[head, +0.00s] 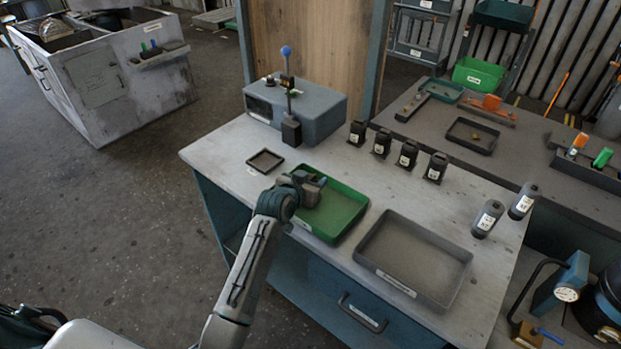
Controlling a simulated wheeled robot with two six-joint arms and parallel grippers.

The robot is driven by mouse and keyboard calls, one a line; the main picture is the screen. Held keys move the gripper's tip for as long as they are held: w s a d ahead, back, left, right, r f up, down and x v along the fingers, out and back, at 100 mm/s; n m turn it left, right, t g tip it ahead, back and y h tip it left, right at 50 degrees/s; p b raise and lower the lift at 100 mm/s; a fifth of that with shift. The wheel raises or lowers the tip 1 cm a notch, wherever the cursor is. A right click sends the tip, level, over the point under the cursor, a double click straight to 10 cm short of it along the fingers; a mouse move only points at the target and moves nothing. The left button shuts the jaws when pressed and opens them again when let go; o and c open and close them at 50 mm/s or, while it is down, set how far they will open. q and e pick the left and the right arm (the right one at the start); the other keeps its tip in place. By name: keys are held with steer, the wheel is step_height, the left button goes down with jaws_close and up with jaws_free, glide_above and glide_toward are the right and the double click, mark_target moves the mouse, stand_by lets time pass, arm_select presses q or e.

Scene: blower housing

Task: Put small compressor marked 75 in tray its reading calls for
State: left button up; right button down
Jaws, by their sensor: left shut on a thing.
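My left gripper (316,186) is over the green tray (345,226), near its back left corner. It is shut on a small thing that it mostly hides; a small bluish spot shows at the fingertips. I cannot tell whether this is the compressor marked 75, or whether it touches the tray floor. A grey tray (414,257) with a label on its front stands to the right and looks empty. Several black labelled units (381,144) stand in a row at the back of the table. Two grey labelled cylinders (487,219) stand at the right. Their markings are too small to read.
A grey box device (311,108) with a blue-knobbed upright lever (287,52) stands at the back left. A small dark tray (265,161) lies in front of it. A second bench (440,117) with trays and tools is behind. The table's middle is clear.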

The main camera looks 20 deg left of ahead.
arm_select(q)
steer(key=o, duration=1.4)
steer(key=shift+f, duration=0.1)
arm_select(e)
steer(key=shift+a, duration=0.3)
steer(key=shift+w+d, duration=0.1)
steer(key=shift+d, duration=0.05)
arm_select(q)
steer(key=shift+s+r, duration=0.25)
steer(key=shift+s, duration=0.2)
steer(key=b+v, duration=0.2)
steer(key=v, duration=0.8)
steer(key=shift+s+a+r, duration=0.1)
steer(key=shift+s+r, duration=0.2)
steer(key=shift+s, duration=0.2)
arm_select(e)
step_height(320, 180, down, 2)
steer(key=shift+f, duration=0.15)
